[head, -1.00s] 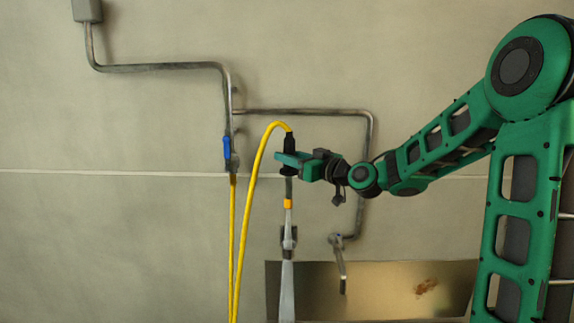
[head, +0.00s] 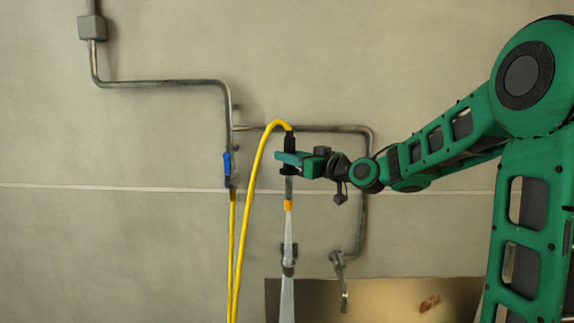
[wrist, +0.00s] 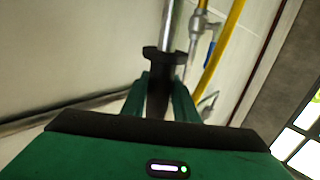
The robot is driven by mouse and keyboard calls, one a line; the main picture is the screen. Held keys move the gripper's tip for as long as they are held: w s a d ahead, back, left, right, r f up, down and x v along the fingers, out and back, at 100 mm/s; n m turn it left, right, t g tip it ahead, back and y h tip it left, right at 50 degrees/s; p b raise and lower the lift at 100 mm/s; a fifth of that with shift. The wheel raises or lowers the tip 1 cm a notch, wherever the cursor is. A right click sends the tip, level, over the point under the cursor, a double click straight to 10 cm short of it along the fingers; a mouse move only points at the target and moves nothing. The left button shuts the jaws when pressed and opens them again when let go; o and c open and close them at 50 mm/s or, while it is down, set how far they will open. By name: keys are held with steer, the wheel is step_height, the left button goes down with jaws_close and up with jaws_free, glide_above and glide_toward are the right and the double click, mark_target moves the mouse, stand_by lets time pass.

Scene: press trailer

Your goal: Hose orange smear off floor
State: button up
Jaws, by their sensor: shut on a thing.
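My gripper (head: 289,160) is shut on the black grip of a spray lance (head: 288,187), which hangs upright with its orange collar (head: 288,205) pointing down. In the wrist view my gripper's fingers (wrist: 158,98) close around the black grip (wrist: 160,75). A yellow hose (head: 256,180) arches from the top of the grip and runs down to the left. Below the collar a pale streak (head: 287,300) widens downward; I cannot tell whether it is water. An orange-brown smear (head: 429,303) shows on a tan metallic surface (head: 375,296) at lower right, apart from the lance.
A blue valve handle (head: 227,163) sits upright on the wall pipe (head: 160,84), left of the lance. A small tap (head: 338,262) hangs from another pipe behind my wrist, to the right. A grey box (head: 92,27) is at upper left. The wall is otherwise bare.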

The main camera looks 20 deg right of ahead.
steer(key=shift+r, duration=0.55)
steer(key=s+a, duration=0.3)
steer(key=s, duration=0.6)
steer(key=shift+s, duration=0.25)
stand_by(0.5)
